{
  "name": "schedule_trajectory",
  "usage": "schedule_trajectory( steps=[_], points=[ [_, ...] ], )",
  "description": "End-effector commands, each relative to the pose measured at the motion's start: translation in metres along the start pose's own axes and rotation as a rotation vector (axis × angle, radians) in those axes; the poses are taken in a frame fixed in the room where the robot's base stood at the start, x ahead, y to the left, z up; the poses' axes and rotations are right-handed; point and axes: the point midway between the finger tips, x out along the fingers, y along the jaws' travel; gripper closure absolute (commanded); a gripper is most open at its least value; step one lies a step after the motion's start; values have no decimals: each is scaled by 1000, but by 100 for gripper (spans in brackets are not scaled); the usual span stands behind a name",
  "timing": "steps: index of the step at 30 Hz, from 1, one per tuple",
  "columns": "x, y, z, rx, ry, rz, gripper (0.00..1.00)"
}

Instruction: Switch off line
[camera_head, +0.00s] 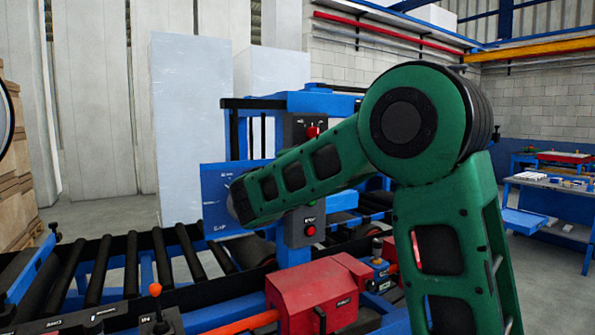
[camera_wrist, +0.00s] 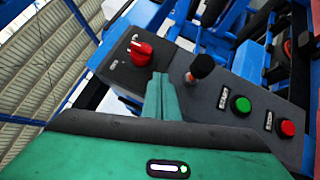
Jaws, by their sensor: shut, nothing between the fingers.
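A dark grey control panel (camera_wrist: 180,85) runs diagonally across the wrist view. It carries a red rotary switch (camera_wrist: 141,50), a black-knobbed lever (camera_wrist: 201,66), a green button (camera_wrist: 240,105) and a red button (camera_wrist: 288,128). My gripper (camera_wrist: 161,78) is shut and empty, its tips appearing just below the red switch in the picture; I cannot tell whether they touch the panel. In the head view, the upright panel (camera_head: 299,238) shows the red switch (camera_head: 312,131) at its top and the red button (camera_head: 310,230) low down. My arm covers its middle and hides the gripper.
A roller conveyor (camera_head: 120,265) with a blue frame stands at lower left. A red box (camera_head: 315,295) sits before the panel. A blue sign plate (camera_head: 215,190) is left of the panel. A blue workbench (camera_head: 550,195) stands far right. Open floor lies between the conveyor and the back wall.

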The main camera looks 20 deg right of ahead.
Motion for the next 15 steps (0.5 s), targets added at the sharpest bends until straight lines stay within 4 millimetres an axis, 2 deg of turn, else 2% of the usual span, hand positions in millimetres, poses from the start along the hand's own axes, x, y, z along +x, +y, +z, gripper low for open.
schedule_trajectory(
  steps=[1,6,15],
  points=[
    [-13,-2,-1,-3,5,-2,100],
    [-48,-7,1,-4,4,-3,100],
    [-88,-14,6,-4,-4,-6,100]
  ],
)
